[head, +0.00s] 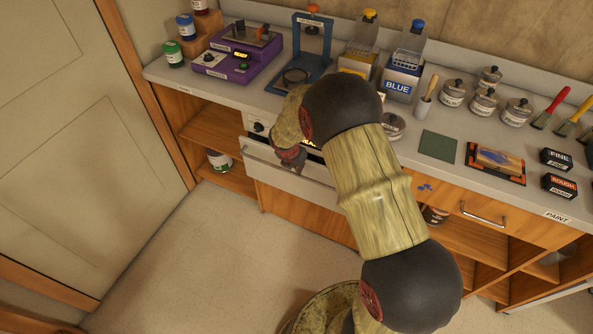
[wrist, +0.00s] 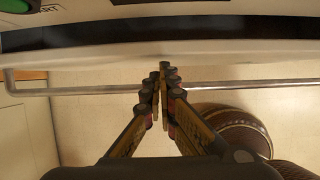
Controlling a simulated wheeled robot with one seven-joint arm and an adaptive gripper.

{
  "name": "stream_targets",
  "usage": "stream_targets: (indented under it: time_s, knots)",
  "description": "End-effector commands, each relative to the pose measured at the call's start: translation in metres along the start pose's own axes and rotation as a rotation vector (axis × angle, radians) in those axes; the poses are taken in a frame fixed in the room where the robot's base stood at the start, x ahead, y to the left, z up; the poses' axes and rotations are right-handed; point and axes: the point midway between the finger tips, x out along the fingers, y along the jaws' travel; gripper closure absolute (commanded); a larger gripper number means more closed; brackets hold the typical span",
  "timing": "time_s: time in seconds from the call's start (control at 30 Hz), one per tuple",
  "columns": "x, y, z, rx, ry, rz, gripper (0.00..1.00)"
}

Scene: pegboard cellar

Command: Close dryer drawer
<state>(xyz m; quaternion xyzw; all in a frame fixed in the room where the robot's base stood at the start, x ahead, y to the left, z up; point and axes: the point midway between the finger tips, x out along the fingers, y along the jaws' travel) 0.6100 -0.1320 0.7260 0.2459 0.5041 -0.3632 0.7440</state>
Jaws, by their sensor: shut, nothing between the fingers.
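The dryer drawer (head: 262,160) is the pale front below the counter, under a control panel (head: 257,127) with a knob. In the wrist view the drawer front (wrist: 90,52) spans the top, with a dark gap between it and the panel above. Its bar handle (wrist: 60,90) runs across below. My gripper (head: 299,169) is at the drawer front in the head view, and my arm hides part of the dryer. In the wrist view my gripper (wrist: 161,70) is shut and empty, its tips close to the drawer front and overlapping the handle line. Contact cannot be told.
The counter above holds a purple device (head: 235,55), a blue press (head: 312,45), a blue box (head: 402,78) and several lidded jars. A wooden drawer with a metal handle (head: 483,215) is to the right. The floor (head: 205,245) in front is clear; a door (head: 75,130) stands left.

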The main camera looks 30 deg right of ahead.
Motion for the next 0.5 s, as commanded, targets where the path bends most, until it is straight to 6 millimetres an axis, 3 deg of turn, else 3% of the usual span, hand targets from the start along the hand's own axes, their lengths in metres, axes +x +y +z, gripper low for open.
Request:
stream_targets:
  time_s: [0.27, 0.5]
  knots:
    - [0.000, 0.000, 0.002, 0.000, 0.001, 0.000, 1.00]
    - [0.005, -0.001, 0.025, 0.001, 0.001, -0.002, 1.00]
